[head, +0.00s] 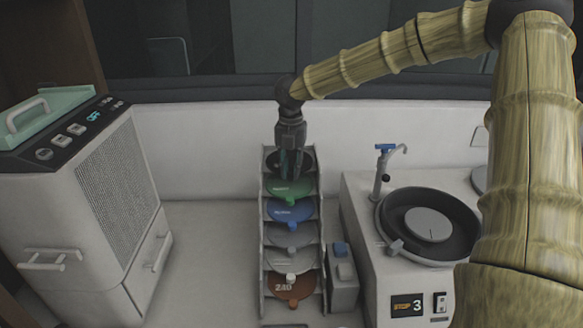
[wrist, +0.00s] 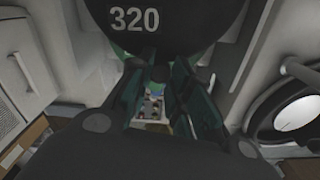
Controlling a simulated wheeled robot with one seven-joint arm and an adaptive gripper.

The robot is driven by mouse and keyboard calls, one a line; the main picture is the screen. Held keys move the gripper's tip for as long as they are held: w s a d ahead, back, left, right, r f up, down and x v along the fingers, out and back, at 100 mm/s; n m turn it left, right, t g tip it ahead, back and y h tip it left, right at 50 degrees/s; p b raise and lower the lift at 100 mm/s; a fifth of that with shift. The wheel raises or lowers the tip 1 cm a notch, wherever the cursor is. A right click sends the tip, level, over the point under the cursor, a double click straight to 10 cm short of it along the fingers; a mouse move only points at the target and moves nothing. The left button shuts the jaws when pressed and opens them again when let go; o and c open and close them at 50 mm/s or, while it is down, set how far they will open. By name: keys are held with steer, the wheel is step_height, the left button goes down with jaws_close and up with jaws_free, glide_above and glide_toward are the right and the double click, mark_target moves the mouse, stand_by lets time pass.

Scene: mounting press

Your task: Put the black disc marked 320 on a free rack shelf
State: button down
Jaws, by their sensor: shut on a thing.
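The black disc marked 320 (wrist: 135,18) fills the top of the wrist view, its white number readable. In the head view the dark disc (head: 275,158) shows at the top level of the rack (head: 264,235), partly hidden by my gripper. My gripper (head: 291,172) points down there, and its teal fingers (wrist: 155,78) are shut at the disc's near side in the wrist view. I cannot tell whether the disc rests on the shelf. Below it the rack holds a green disc (head: 275,187), a blue disc (head: 285,210), grey discs (head: 280,236) and a brown disc marked 240 (head: 282,287).
A white cabinet machine (head: 85,190) with a green lid stands at the left. At the right is a polishing machine (head: 365,230) with a round basin (head: 455,242) and a blue-topped tap (head: 383,165). A small box with switches (head: 342,275) stands beside the rack. The counter left of the rack is clear.

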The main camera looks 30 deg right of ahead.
stand_by(0.8)
steer(key=c, duration=1.2)
jaws_free()
steer(key=shift+c, duration=0.2)
step_height(320, 180, up, 12)
steer(key=shift+f, duration=0.1)
